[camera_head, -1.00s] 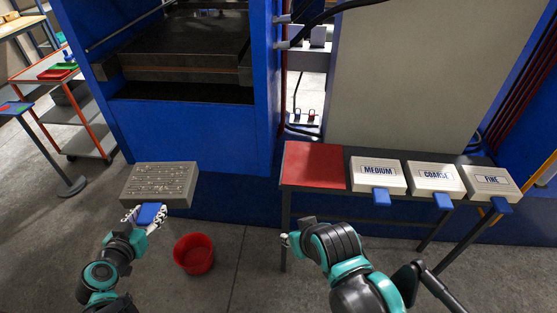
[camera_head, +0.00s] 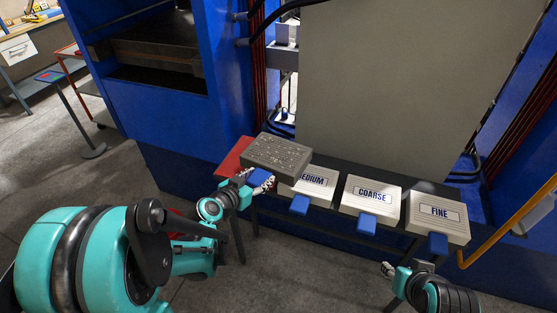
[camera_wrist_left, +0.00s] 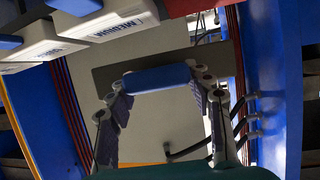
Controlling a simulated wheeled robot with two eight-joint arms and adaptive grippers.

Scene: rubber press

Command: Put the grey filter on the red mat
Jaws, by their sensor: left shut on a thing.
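The grey filter (camera_head: 277,155) is a speckled grey block with a blue handle (camera_head: 259,178). My left gripper (camera_head: 252,182) is shut on that handle and holds the filter over the right part of the red mat (camera_head: 234,155). The filter hides much of the mat, and I cannot tell whether it touches it. In the left wrist view the blue handle (camera_wrist_left: 157,78) sits between the fingers. My right gripper (camera_head: 388,270) is low in front of the table, away from the filter; its fingers are too small to read.
White boxes with blue handles stand on the table right of the mat: MEDIUM (camera_head: 308,184), partly covered by the filter, COARSE (camera_head: 370,194) and FINE (camera_head: 438,218). A tall grey panel (camera_head: 400,80) rises behind the table. A yellow rail (camera_head: 508,222) is at the right.

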